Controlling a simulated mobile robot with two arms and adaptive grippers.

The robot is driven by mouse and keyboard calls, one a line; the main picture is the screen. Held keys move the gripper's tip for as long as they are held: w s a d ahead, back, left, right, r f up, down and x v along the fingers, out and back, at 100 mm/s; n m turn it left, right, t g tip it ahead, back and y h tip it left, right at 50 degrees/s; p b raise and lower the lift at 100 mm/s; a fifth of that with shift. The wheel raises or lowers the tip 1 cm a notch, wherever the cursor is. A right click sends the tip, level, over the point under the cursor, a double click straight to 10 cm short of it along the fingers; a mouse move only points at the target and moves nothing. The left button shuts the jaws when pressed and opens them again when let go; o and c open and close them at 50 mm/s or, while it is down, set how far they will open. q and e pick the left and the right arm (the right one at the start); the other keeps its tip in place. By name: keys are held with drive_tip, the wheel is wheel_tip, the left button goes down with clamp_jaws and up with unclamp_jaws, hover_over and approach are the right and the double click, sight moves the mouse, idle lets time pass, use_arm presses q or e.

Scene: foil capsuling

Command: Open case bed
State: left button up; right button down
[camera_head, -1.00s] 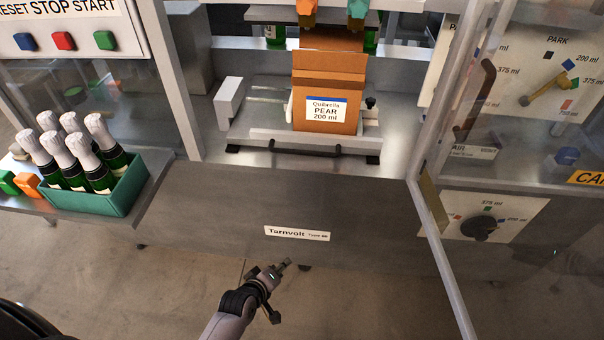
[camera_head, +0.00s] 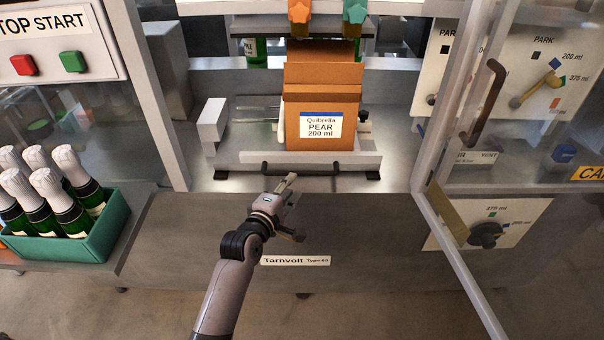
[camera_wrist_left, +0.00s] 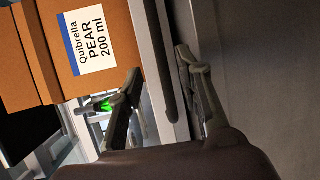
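The case bed (camera_head: 232,159) is a pale metal tray in the machine opening, with a dark bar handle (camera_head: 315,170) along its front. A brown cardboard case (camera_head: 318,98) labelled Quibrella PEAR 200 ml stands upright on it. My left gripper (camera_head: 291,208) is just in front of and below the handle, apart from it in the head view. In the left wrist view its fingers (camera_wrist_left: 162,75) are spread with nothing held; a dark bar and pale edge pass beyond them, beside the case (camera_wrist_left: 80,45). My right gripper is not in view.
A clear hinged door (camera_head: 450,240) with a brown handle stands open at the right. A green crate (camera_head: 108,232) of foil-topped bottles is at the left, below a button panel (camera_head: 55,45). Orange and teal parts (camera_head: 327,20) hang above the case.

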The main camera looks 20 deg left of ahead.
sight(302, 171)
use_arm(q)
drive_tip(key=x, duration=0.6)
drive_tip(key=shift+w, duration=0.35)
drive_tip(key=shift+w+d+f, duration=0.1)
drive_tip(key=shift+w+f, duration=0.05)
drive_tip(key=shift+w, duration=0.55)
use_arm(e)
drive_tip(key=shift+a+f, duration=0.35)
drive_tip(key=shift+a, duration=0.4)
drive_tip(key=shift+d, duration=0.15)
use_arm(q)
drive_tip(key=shift+c, duration=0.6)
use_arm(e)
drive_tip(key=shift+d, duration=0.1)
use_arm(q)
drive_tip(key=shift+c, duration=0.8)
clamp_jaws()
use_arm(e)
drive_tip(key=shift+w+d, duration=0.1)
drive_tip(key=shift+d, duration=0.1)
